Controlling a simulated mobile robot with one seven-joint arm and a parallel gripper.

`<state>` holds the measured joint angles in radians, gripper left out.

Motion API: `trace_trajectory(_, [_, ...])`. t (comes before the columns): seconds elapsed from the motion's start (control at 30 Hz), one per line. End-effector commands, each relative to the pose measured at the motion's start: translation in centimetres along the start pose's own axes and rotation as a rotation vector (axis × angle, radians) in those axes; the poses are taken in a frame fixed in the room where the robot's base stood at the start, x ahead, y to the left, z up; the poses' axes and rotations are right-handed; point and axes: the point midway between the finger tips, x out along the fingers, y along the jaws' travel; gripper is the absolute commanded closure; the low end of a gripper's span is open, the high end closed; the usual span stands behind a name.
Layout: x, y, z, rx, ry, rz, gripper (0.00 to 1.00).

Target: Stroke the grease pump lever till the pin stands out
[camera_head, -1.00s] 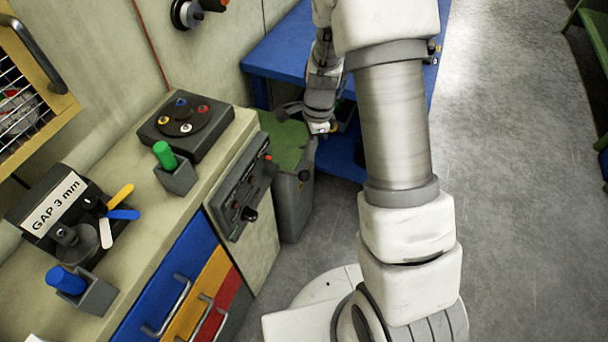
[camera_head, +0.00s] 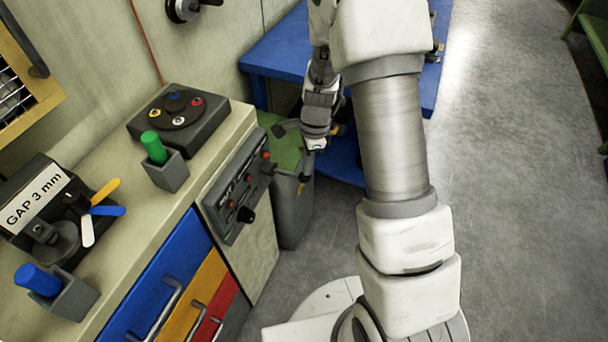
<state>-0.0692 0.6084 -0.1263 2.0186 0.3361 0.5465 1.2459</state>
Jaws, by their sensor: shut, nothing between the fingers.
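My gripper (camera_head: 313,147) is shut and empty at the end of my arm. It points down over the right edge of a grey bin-like unit (camera_head: 290,205) with a green top (camera_head: 286,150). A dark flat piece (camera_head: 284,128) shows just left of my gripper over the green top; I cannot tell whether it is the pump lever or part of my gripper. A small yellow-orange part (camera_head: 337,130) shows behind my gripper. I cannot make out the grease pump lever or its pin for sure; my arm hides part of this area.
The bench (camera_head: 118,238) at left carries a gap gauge block (camera_head: 35,205), a blue handle (camera_head: 38,280), a green handle (camera_head: 153,147) and a dial box (camera_head: 178,120). A blue table (camera_head: 280,53) stands behind; the right floor (camera_head: 510,200) is clear.

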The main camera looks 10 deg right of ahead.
Motion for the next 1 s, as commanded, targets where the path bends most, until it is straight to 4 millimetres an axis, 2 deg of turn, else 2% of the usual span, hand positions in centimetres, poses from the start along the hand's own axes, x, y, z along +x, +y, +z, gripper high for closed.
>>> trace_trajectory(0.17, [0.6,0.1,0.0,-0.001,0.000,0.002,1.00])
trace_trajectory(0.5, [4.4,0.1,-0.4,0.000,-0.001,0.002,1.00])
trace_trajectory(1.0, [4.4,0.1,-0.6,0.000,0.000,0.003,1.00])
